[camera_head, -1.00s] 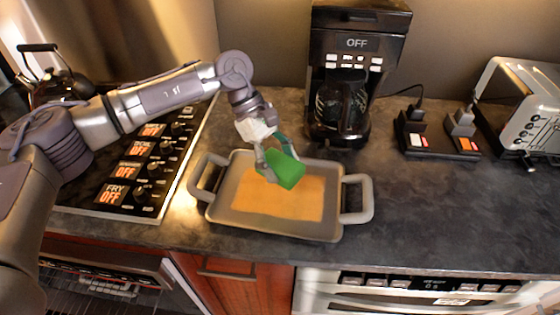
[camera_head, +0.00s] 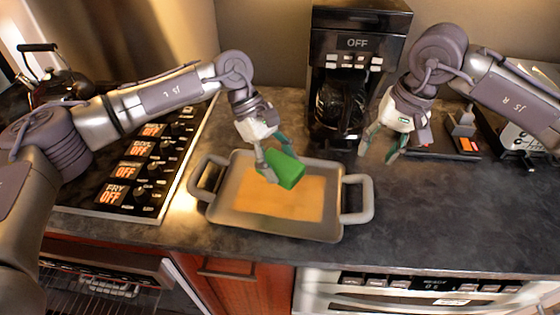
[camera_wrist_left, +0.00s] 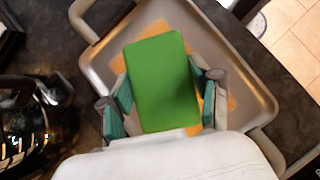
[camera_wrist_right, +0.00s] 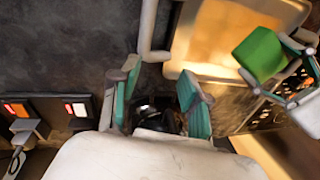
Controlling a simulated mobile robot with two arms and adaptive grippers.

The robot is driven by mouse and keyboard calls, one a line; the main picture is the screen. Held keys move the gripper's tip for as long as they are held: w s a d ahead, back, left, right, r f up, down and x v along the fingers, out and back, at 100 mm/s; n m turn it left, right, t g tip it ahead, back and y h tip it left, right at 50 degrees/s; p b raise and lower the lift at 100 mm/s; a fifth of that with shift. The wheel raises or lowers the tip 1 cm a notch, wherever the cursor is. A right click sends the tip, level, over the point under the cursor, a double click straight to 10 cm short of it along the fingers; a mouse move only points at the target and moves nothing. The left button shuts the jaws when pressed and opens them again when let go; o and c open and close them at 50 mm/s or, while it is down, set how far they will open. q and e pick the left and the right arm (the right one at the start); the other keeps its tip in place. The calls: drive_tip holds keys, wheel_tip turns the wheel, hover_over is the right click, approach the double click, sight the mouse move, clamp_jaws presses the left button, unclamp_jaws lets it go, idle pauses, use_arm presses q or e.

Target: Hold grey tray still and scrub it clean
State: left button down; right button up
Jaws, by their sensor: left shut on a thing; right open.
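The grey tray (camera_head: 290,229) lies on the dark countertop with a handle at each side. An orange-tan patch (camera_head: 290,203) covers much of its floor. My left gripper (camera_head: 272,165) is shut on a green sponge (camera_head: 284,171) and holds it over the tray; the left wrist view shows the sponge (camera_wrist_left: 160,80) between both fingers. Whether it touches the tray I cannot tell. My right gripper (camera_head: 381,148) is open and empty, above the counter behind the tray's right handle (camera_head: 357,199). In the right wrist view that handle (camera_wrist_right: 146,30) lies beyond the open fingers (camera_wrist_right: 160,98).
A black coffee maker (camera_head: 345,90) stands behind the tray, between my two arms. A stove (camera_head: 135,165) with knobs is at the left. The front right counter is clear.

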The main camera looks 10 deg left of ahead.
sight(371, 193)
drive_tip(key=f, duration=0.1)
drive_tip(key=s+f+h, duration=0.1)
drive_tip(key=f+n, duration=0.1)
drive_tip(key=shift+s+d+g, duration=0.3)
drive_tip(key=shift+g, duration=0.1)
drive_tip(key=shift+s+d+f+h, duration=0.2)
drive_tip(key=shift+f+h, duration=0.2)
drive_tip(key=shift+f, duration=4.15)
clamp_jaws()
drive_tip(key=shift+o, duration=1)
unclamp_jaws()
